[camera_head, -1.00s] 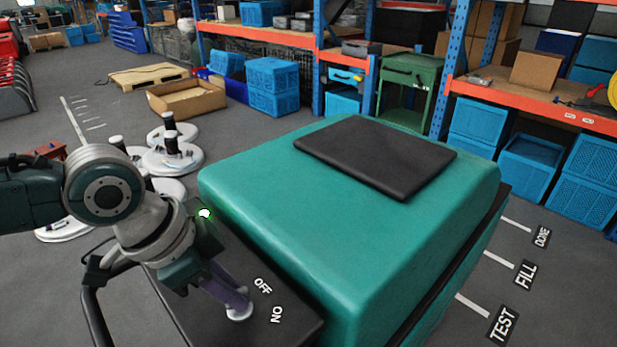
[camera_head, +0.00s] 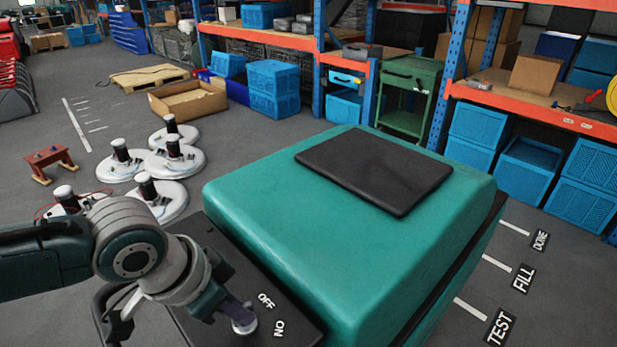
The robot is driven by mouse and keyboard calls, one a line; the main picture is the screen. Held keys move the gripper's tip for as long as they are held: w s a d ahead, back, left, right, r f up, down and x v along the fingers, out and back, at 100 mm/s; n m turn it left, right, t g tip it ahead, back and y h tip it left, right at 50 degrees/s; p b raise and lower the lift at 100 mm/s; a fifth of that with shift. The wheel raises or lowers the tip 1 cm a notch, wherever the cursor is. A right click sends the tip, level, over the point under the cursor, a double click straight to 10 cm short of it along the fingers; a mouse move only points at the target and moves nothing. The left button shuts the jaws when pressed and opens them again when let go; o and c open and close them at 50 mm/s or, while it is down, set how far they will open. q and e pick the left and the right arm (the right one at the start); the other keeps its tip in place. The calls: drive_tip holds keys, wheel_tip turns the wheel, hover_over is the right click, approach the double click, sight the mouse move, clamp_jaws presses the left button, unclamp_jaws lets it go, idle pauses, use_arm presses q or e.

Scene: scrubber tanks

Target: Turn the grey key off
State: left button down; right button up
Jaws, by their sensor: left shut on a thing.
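The teal scrubber tank (camera_head: 290,230) fills the middle, with a dark panel (camera_head: 285,298) on its left side. White OFF (camera_head: 266,301) and NO (camera_head: 279,328) labels are on that panel. My left gripper (camera_head: 240,318) points down at the panel, just left of the labels. It is shut on a small round grey piece, the grey key (camera_head: 244,327), at its fingertips. The fingers hide most of the key, so I cannot tell which label it points at. My right gripper is not in view.
A black pad (camera_head: 374,170) lies on the tank's top. Black handlebar tubing (camera_head: 104,318) stands below my left arm. Round white floor machines (camera_head: 172,158) stand behind the arm. Floor marks TEST (camera_head: 499,327), FILL (camera_head: 523,278) and DONE (camera_head: 540,241) lie at right.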

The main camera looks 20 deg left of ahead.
use_arm(q)
drive_tip(key=c, duration=0.9)
unclamp_jaws()
drive_tip(key=shift+o, duration=0.2)
drive_tip(key=shift+r, duration=0.1)
drive_tip(key=p+v, duration=0.1)
drive_tip(key=v, duration=0.9)
drive_tip(key=shift+s, duration=0.1)
